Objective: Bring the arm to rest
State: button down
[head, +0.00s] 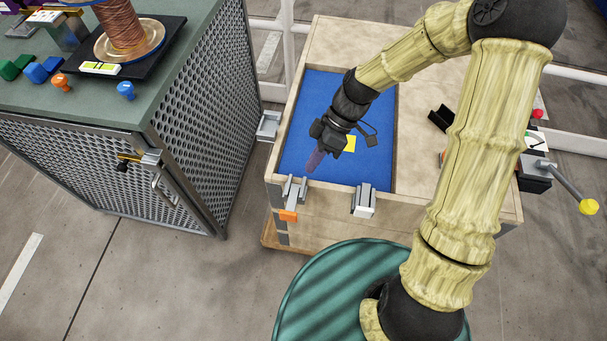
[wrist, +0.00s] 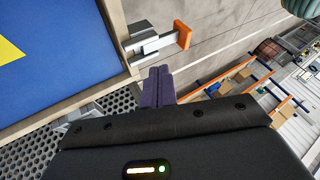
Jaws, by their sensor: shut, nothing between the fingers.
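My gripper (head: 314,161) hangs from my arm over the front part of the blue recessed bed (head: 300,120) of the wooden-topped table in the head view. Its fingers are purplish and point down and toward the front edge. In the wrist view the fingers of my gripper (wrist: 158,86) are together, with nothing between them. They show near the table's corner, close to a metal clamp with an orange end (wrist: 182,35). A yellow patch (head: 349,144) on the blue bed lies right beside the gripper in the head view.
Metal latches, one orange-tipped (head: 288,215) and one plain (head: 364,201), stick out from the front rim. A green-topped mesh cabinet (head: 215,95) stands left, carrying a copper spool (head: 122,28) and colored pegs. A lever with a yellow knob (head: 588,207) juts out at right.

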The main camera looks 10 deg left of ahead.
jog(key=shift+v, duration=0.95)
jog(key=s+d+r+m+t+h+p, duration=0.2)
jog(key=d+r+m+t+p, duration=0.2)
jog(key=d+r+m, duration=0.4)
jog(key=s+d+r+m+t+h+p, duration=0.2)
jog(key=d+r+m+p, duration=0.4)
jog(key=d+r+m, duration=0.3)
jog(key=shift+d+r+m+t+h, duration=0.2)
jog(key=shift+m+t+h, duration=0.4)
jog(key=shift+t, duration=0.4)
